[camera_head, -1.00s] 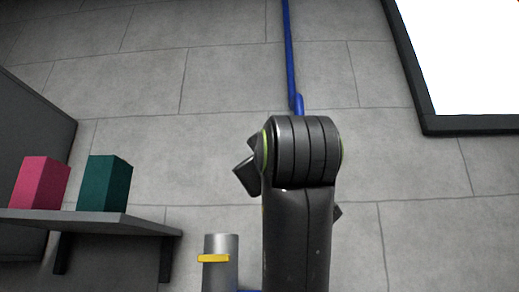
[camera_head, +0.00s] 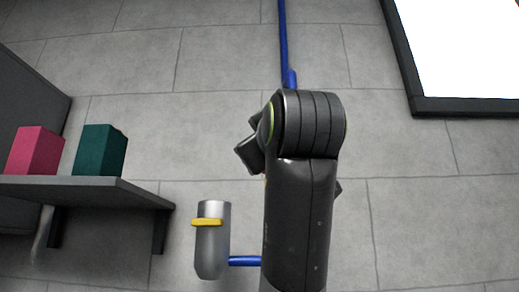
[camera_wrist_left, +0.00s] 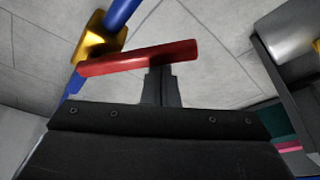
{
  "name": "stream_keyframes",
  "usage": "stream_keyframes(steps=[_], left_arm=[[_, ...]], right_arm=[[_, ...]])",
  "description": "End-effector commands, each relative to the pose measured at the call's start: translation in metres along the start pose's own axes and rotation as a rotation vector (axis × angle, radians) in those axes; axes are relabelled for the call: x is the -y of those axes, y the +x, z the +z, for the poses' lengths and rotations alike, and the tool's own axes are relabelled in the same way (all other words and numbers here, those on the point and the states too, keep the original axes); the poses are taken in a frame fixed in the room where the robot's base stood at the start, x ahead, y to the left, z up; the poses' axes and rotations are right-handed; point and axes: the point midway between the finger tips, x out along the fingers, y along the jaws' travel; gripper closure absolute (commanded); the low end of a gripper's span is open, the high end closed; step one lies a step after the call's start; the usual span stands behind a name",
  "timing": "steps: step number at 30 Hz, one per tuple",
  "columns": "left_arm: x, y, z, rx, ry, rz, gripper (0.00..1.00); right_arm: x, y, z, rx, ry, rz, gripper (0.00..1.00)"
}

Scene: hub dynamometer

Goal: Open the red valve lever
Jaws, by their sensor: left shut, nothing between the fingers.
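The red valve lever (camera_wrist_left: 138,58) lies nearly level across the upper left of the left wrist view, tilted slightly up to the right. Its left end meets a gold valve body (camera_wrist_left: 98,42) on a blue pipe (camera_wrist_left: 121,12). My left gripper (camera_wrist_left: 161,72) is shut and empty, its fingertips at the lever's lower edge, right of its middle. I cannot tell whether they touch it. In the head view my arm stands in the middle and hides the lever, the valve and the gripper; the blue pipe (camera_head: 284,45) shows above it. My right gripper is not in view.
A grey cylinder with a yellow band (camera_head: 211,245) stands left of my arm, with a blue pipe at its foot. A shelf (camera_head: 100,188) at left holds a pink block (camera_head: 36,151) and a teal block (camera_head: 100,151). A black-framed white panel (camera_head: 460,50) hangs upper right.

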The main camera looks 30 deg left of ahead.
Motion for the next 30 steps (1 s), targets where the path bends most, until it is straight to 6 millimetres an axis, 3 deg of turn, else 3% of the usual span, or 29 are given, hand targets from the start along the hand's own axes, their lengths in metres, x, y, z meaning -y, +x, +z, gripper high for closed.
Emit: stream_keyframes(steps=[1, 9, 30], left_arm=[[0.002, -0.003, 0.008, 0.002, 0.001, 0.000, 1.00], [-0.005, -0.008, 0.024, 0.002, 0.001, 0.000, 1.00], [-0.021, -0.015, 0.043, 0.003, 0.001, 0.000, 1.00]], right_arm=[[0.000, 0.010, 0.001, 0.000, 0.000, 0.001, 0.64], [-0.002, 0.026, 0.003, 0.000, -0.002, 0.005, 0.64], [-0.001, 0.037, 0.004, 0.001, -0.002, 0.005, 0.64]])
